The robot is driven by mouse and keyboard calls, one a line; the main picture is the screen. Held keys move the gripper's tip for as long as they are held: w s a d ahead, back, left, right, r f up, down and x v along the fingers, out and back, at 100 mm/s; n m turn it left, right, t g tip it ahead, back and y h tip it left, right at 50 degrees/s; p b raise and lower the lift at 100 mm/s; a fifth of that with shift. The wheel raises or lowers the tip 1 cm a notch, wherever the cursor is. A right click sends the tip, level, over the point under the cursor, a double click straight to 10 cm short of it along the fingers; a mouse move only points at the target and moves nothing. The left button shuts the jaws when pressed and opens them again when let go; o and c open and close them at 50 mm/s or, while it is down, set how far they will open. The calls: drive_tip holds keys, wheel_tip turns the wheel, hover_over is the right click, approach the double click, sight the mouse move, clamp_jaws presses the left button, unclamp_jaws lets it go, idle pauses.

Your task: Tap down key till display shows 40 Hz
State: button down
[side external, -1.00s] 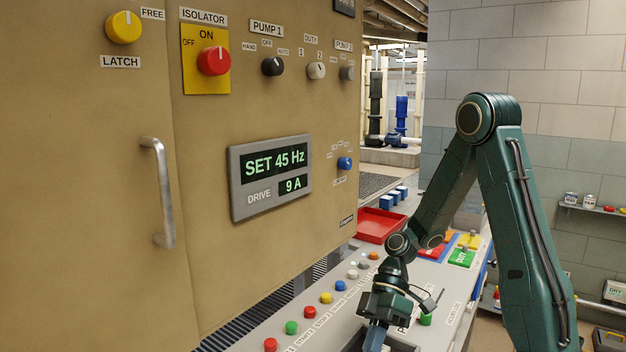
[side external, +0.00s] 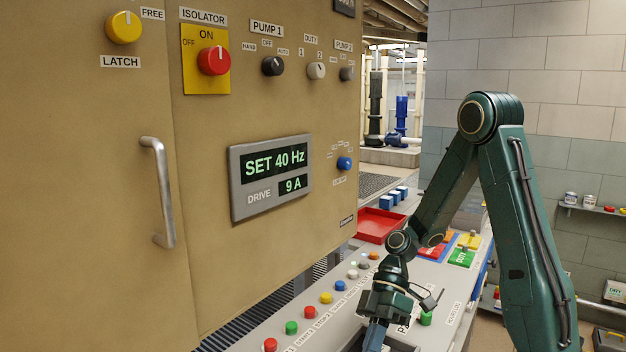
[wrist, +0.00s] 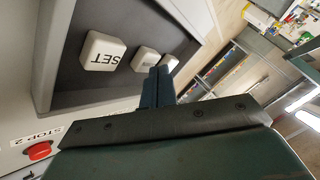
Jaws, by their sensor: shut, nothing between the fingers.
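The drive display (side external: 271,176) on the tan cabinet reads SET 40 Hz, with 9 A below it. My gripper (side external: 374,341) points down at the console at the bottom of the side view, where its fingertips are cut off by the frame edge. In the wrist view my gripper (wrist: 158,86) is shut and empty, its fingers together over a dark keypad recess. A white SET key (wrist: 102,51) lies left of the fingers. A second white key (wrist: 146,59) is just beside the fingertips, and a third (wrist: 169,63) is partly hidden behind them. I cannot tell whether the fingers touch a key.
A row of coloured push buttons (side external: 326,298) runs along the console. A red STOP 2 button (wrist: 38,151) is near the gripper in the wrist view. A red tray (side external: 381,225) stands farther back. The cabinet handle (side external: 158,192) juts out at left.

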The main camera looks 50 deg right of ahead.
drive_tip(key=shift+r, duration=0.5)
drive_tip(key=shift+r, duration=0.15)
drive_tip(key=shift+r, duration=2.35)
drive_tip(key=shift+a, duration=0.1)
drive_tip(key=s+r+m+t+h, duration=0.6)
drive_tip(key=s+r+m+h, duration=0.1)
drive_tip(key=r+m+h, duration=0.2)
drive_tip(key=shift+s+d+r+m+t, duration=0.25)
drive_tip(key=shift+s+r+m+t, duration=0.05)
drive_tip(key=shift+m, duration=0.3)
